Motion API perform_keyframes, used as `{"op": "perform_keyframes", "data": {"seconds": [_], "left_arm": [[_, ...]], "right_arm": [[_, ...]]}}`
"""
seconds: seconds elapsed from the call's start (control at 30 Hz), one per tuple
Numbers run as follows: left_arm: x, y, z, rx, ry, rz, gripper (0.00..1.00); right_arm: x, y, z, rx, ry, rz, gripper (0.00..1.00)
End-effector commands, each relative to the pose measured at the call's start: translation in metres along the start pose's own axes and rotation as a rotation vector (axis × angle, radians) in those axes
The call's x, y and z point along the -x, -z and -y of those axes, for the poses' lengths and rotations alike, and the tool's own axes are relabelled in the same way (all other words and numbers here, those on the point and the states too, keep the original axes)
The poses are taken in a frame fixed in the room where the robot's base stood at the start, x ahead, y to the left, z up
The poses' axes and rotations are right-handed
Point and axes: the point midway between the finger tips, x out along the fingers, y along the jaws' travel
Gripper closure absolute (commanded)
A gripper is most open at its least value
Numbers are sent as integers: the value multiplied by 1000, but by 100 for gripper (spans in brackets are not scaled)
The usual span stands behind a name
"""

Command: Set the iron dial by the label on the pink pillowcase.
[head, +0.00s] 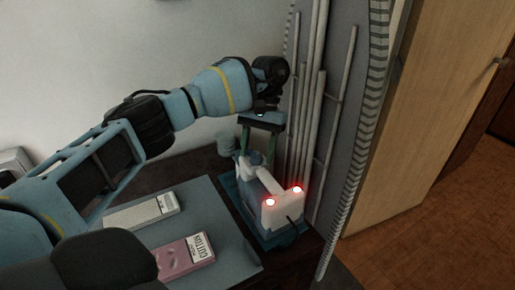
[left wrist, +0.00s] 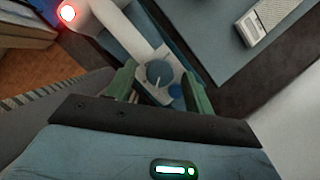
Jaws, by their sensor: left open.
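The blue and white iron (head: 265,188) stands on a teal base at the right of the board, with two red lights glowing at its rear. Its round blue dial (left wrist: 159,73) shows in the left wrist view, between my finger tips. The pink pillowcase (head: 176,259) lies folded at the front of the board, and its white label (head: 202,246) reads "COTTON". My left gripper (head: 259,146) is open above the iron; its green fingers (left wrist: 160,87) are spread on either side of the dial. I cannot tell whether they touch it. My right gripper is not in view.
A pale folded cloth (head: 140,212) with a label lies behind the pillowcase on the grey-blue board (head: 231,264). Upright grey pipes (head: 306,120) stand close behind and right of the iron. A wooden door (head: 428,110) is farther right. A dark cord runs beside the iron.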

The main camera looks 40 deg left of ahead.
Motion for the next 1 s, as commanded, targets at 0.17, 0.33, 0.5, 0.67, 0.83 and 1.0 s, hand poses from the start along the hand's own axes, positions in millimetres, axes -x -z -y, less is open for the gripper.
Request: {"op": "perform_keyframes", "data": {"seconds": [0.17,0.33,0.5,0.67,0.83,1.0], "left_arm": [[7,0,0,-1,1,-1,47],[33,-1,0,2,-1,-6,47],[58,-1,0,2,0,-5,47],[69,0,0,2,1,0,47],[77,0,0,0,0,-1,47],[78,0,0,0,0,0,47]], "right_arm": [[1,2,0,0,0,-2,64],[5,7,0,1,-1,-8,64],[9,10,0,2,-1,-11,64],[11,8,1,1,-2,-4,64],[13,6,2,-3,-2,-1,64],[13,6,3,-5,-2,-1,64]]}}
